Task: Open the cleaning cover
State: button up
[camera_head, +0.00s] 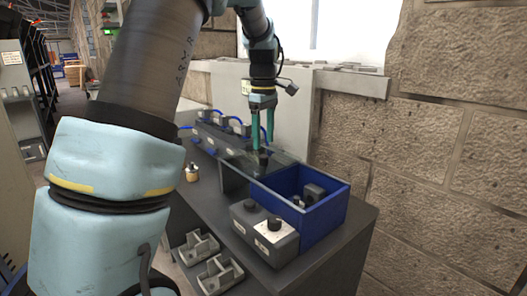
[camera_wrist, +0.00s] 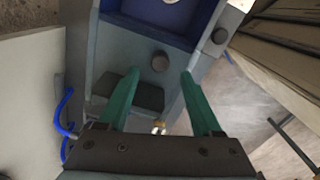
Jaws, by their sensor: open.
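A translucent grey cover panel (camera_head: 287,173), which looks like the cleaning cover, lies over the unit beside the blue bin. In the wrist view the panel (camera_wrist: 118,52) carries a round dark knob (camera_wrist: 160,62). My gripper (camera_head: 262,146) has green fingers and points down over the panel. Its fingers are apart and empty. In the wrist view the knob appears between the fingertips (camera_wrist: 160,74) and a little beyond them. I cannot tell how far above the knob the tips are. In the head view the fingers partly hide that spot.
An open blue bin (camera_head: 325,212) holds dark parts. Grey knobbed boxes (camera_head: 276,240) stand in front of it. A manifold with blue hoses (camera_head: 218,135) sits behind left. A small brass-coloured piece (camera_head: 192,173) stands on the cabinet. The stone wall (camera_head: 440,130) bounds the right.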

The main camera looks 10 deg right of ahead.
notch_tip(320, 180, up, 6)
dwell(0.5)
jog(key=s+a+f+m, duration=0.45)
jog(key=a+f, duration=0.45)
jog(key=a, duration=0.4)
jog(key=s+a+f+m, duration=0.2)
jog(key=s+a+f, duration=0.1)
jog(key=s, duration=0.3)
jog(key=s+a+f+m+t, duration=0.1)
jog(key=s+a+f+m, duration=0.2)
jog(key=s+a, duration=0.3)
jog(key=shift+s+f+t, duration=0.2)
jog(key=shift+f+t, duration=0.1)
jog(key=shift+f, duration=0.3)
